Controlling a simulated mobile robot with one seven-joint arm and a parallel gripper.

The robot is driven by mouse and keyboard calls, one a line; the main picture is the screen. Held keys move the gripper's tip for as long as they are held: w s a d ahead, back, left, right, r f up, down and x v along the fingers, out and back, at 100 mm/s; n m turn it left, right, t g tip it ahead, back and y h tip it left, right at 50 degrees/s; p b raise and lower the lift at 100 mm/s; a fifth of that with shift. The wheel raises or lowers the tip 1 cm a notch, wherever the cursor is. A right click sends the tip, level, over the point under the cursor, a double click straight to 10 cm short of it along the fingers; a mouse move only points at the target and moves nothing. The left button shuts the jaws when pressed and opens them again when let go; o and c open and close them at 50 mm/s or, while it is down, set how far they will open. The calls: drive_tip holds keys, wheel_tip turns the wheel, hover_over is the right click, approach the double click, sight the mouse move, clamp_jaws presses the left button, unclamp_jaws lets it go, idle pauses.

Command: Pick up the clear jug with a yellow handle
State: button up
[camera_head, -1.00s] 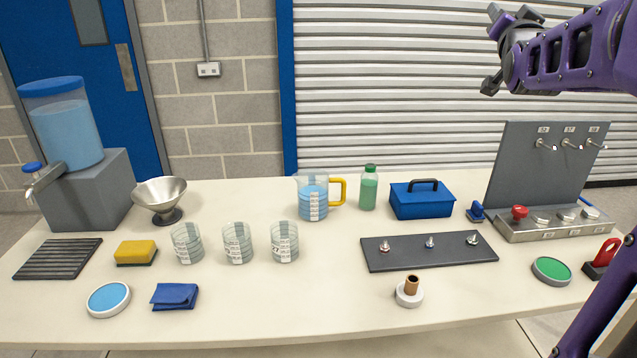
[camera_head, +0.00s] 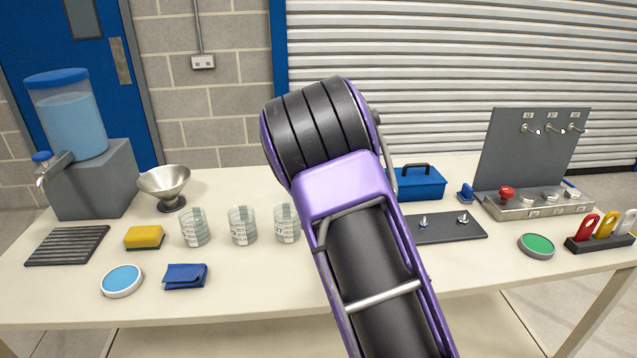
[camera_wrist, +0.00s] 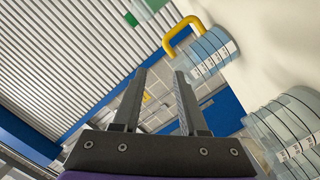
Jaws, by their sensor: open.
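The clear jug (camera_wrist: 208,58) with blue liquid, a white label strip and a yellow handle (camera_wrist: 180,33) shows in the wrist view, right of centre at the top. It stands on the pale table, beyond my open fingertips and apart from them. My gripper (camera_wrist: 158,75) is open and empty, its two fingers pointing up the picture. In the head view my purple and black arm covers the middle of the table and hides the jug. My gripper is also hidden there behind the arm.
Several clear beakers (camera_head: 242,226) stand left of my arm; one (camera_wrist: 285,130) is near right in the wrist view. A green bottle (camera_wrist: 147,10) is beyond the jug's handle. A blue toolbox (camera_head: 420,184) and a dark peg board (camera_head: 452,228) lie right of the arm.

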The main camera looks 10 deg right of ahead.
drive_tip(key=shift+w+d+f+p, duration=0.1)
drive_tip(key=shift+w+d+f, duration=0.3)
drive_tip(key=shift+w, duration=2.4)
drive_tip(key=shift+w+d+f+p, duration=0.1)
drive_tip(key=shift+w+f, duration=0.55)
drive_tip(key=shift+w, duration=2.15)
drive_tip(key=shift+w+d+f+p, duration=0.15)
drive_tip(key=shift+w+f, duration=0.35)
drive_tip(key=shift+w, duration=2.3)
clamp_jaws()
drive_tip(key=shift+r, duration=0.15)
drive_tip(key=shift+r, duration=0.1)
